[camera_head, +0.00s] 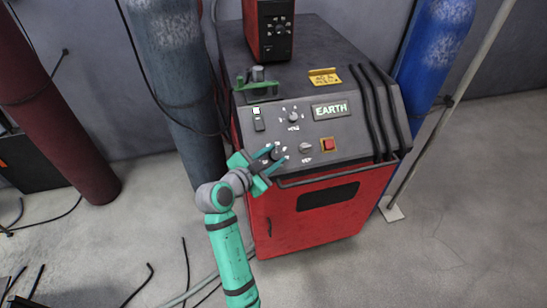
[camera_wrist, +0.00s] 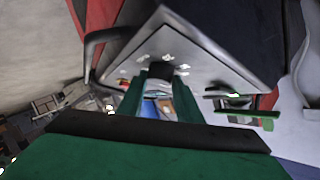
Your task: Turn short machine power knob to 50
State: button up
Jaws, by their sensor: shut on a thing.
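The short machine is the red welding cabinet (camera_head: 330,225) with a sloped grey control panel (camera_head: 350,127) and an "EARTH" label. My gripper (camera_head: 275,155) is at the lower left of this panel, its two teal fingers closed around a small dark knob (camera_head: 277,152). White marks sit around this knob, but the numbers are too small to read. In the wrist view, the dark knob (camera_wrist: 160,70) shows between the ends of my fingers, with the tilted panel (camera_wrist: 205,55) behind it. The knob's pointer direction is hidden.
The panel also has an upper knob (camera_head: 293,117), a grey knob (camera_head: 305,148), a red button (camera_head: 328,144) and a switch (camera_head: 259,124). A green clamp (camera_head: 257,84) lies on top. Gas cylinders (camera_head: 175,80) stand on both sides. Cables lie on the floor at left.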

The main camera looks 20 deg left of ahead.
jog(key=shift+w+a+m+g+h, duration=0.1)
jog(key=shift+a+m+g+h, duration=0.1)
jog(key=shift+m+g+h, duration=1.05)
jog(key=shift+m+y, duration=0.35)
jog(key=o, duration=0.8)
jog(key=shift+c, duration=0.2)
jog(key=shift+s+a+r, duration=0.25)
jog(key=shift+s+r, duration=0.05)
jog(key=shift+s, duration=0.1)
jog(key=v, duration=0.9)
jog(key=shift+s, duration=0.35)
